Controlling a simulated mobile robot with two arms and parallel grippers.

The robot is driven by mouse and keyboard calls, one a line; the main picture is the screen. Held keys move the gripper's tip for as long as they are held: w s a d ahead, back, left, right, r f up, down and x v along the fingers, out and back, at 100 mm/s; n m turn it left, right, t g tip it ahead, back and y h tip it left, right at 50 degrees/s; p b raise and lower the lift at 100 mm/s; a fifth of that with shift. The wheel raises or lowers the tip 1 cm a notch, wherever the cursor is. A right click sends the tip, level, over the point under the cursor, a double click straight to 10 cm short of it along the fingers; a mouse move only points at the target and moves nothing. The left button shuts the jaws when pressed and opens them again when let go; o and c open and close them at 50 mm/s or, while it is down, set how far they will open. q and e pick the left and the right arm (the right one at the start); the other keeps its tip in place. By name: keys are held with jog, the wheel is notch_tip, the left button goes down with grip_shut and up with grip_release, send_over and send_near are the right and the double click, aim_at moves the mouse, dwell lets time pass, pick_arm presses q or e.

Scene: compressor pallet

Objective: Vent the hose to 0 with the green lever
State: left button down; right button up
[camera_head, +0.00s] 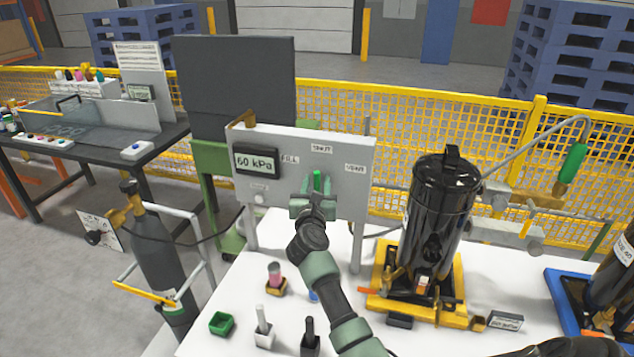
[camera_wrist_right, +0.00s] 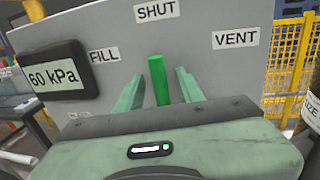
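The green lever (camera_head: 317,181) stands upright on the front of the grey panel (camera_head: 345,190). In the right wrist view the lever (camera_wrist_right: 158,80) points up toward the SHUT label (camera_wrist_right: 157,10), between FILL (camera_wrist_right: 104,55) and VENT (camera_wrist_right: 236,38). The display (camera_head: 255,160) reads 60 kPa. My right gripper (camera_head: 314,194) is in front of the panel. In the wrist view its open fingers (camera_wrist_right: 158,88) stand on either side of the lever, with gaps showing. The lever's base is hidden behind the gripper body. My left gripper is not in view.
A black tank (camera_head: 440,210) stands on a yellow base right of the panel. A dark gas cylinder (camera_head: 160,250) stands to the left. A yellow mesh fence (camera_head: 395,110) runs behind.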

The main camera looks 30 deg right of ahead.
jog(key=shift+d, duration=0.1)
grip_shut()
dwell(1.4)
